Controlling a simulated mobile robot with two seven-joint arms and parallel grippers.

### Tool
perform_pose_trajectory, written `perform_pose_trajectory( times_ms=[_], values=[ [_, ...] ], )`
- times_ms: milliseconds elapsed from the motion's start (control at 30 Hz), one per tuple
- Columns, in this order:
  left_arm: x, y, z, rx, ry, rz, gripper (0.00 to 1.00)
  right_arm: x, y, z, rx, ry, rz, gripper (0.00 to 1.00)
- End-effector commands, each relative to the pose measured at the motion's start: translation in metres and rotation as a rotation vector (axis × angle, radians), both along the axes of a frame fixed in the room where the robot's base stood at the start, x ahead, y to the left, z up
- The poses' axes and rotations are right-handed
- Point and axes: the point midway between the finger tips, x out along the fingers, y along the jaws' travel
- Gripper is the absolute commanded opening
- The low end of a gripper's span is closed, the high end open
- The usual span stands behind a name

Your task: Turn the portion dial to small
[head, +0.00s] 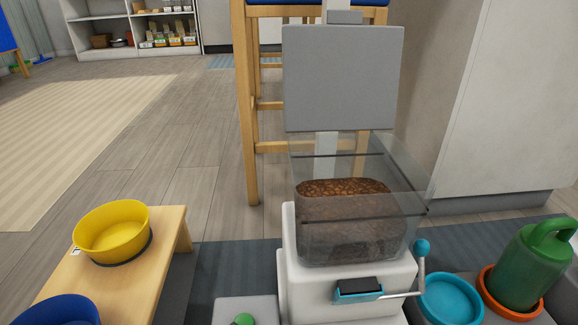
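A food dispenser stands at the lower middle of the head view. Its white base (297,285) carries a clear bin (405,200) with brown kibble (345,200) inside. A blue and black part (358,290) is on the front of the base, and a crank with a blue ball handle (422,247) sticks out at the right. No portion dial with readable settings can be made out. A green knob (244,319) on a grey block (228,306) is cut off by the bottom edge; I cannot tell whether it is the dial. Neither gripper shows.
A grey panel (343,78) stands upright behind the bin. Left is a wooden bench (172,245) with a yellow bowl (112,228) and a blue bowl (60,310). Right are a blue dish (448,298) and a green watering can (530,262) in an orange saucer (490,300).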

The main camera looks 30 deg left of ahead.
Motion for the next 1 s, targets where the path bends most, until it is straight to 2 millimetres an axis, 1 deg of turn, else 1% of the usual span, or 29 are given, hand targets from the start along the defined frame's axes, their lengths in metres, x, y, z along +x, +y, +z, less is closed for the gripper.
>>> perform_pose_trajectory(
  times_ms=[33, 67, 733, 1000],
  values=[
    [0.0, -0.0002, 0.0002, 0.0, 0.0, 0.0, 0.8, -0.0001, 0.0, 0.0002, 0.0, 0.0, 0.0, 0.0],
    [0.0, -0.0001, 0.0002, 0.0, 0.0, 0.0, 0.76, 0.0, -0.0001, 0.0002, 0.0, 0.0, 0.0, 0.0],
    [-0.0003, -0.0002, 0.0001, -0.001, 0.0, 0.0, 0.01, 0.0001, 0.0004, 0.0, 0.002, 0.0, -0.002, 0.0],
    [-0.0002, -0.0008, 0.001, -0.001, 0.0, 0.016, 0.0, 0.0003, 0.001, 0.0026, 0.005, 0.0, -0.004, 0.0]
  ],
)
